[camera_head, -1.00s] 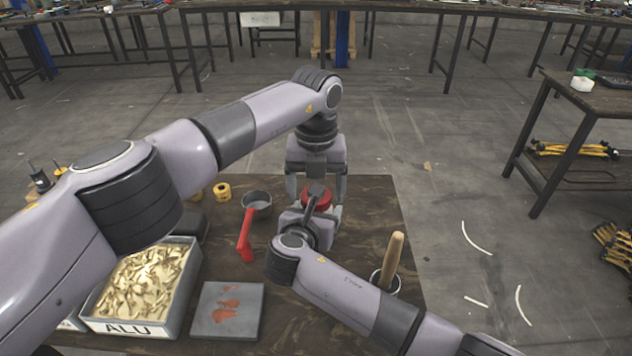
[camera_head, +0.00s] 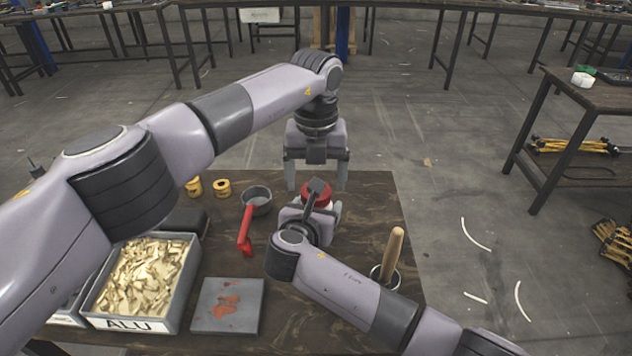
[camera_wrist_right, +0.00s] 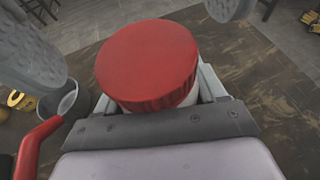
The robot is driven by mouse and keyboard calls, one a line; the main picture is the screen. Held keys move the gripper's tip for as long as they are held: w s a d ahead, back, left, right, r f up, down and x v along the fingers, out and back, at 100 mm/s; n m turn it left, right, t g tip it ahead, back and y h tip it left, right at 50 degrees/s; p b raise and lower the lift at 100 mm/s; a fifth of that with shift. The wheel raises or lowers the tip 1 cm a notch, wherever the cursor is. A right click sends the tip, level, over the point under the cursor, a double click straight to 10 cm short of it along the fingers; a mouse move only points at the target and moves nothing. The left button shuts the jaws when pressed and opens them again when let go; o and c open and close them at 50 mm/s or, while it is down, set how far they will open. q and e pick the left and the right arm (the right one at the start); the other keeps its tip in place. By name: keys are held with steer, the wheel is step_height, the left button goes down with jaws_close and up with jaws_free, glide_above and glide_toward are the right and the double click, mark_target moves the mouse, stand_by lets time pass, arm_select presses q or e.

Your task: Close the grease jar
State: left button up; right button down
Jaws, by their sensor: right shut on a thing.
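The grease jar is a white jar (camera_wrist_right: 190,98) with a red lid (camera_wrist_right: 148,62) on top; in the head view the red lid (camera_head: 317,188) shows near the table's far edge. My right gripper (camera_head: 317,208) is shut on the jar's body below the lid. The lid sits over the jar's mouth; I cannot tell how tight it is. My left gripper (camera_head: 316,184) is open and empty above the jar, pointing down. Its fingers show apart at the top corners of the right wrist view. Most of the jar's body is hidden by my right gripper.
On the dark table (camera_head: 365,205) are a grey pan (camera_head: 258,199) with a red handle, yellow rolls (camera_head: 222,189), an ALU bin (camera_head: 185,300) of metal pieces, a grey plate (camera_head: 226,322) with red smears, and a pot holding a wooden handle (camera_head: 393,255).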

arm_select(q)
step_height(320, 180, up, 3)
steer(key=shift+f, duration=0.2)
steer(key=o, duration=0.3)
step_height(320, 180, up, 8)
steer(key=shift+f, duration=0.25)
arm_select(e)
jaws_free()
arm_select(q)
steer(key=shift+r+p, duration=0.5)
arm_select(e)
steer(key=shift+v, duration=3.6)
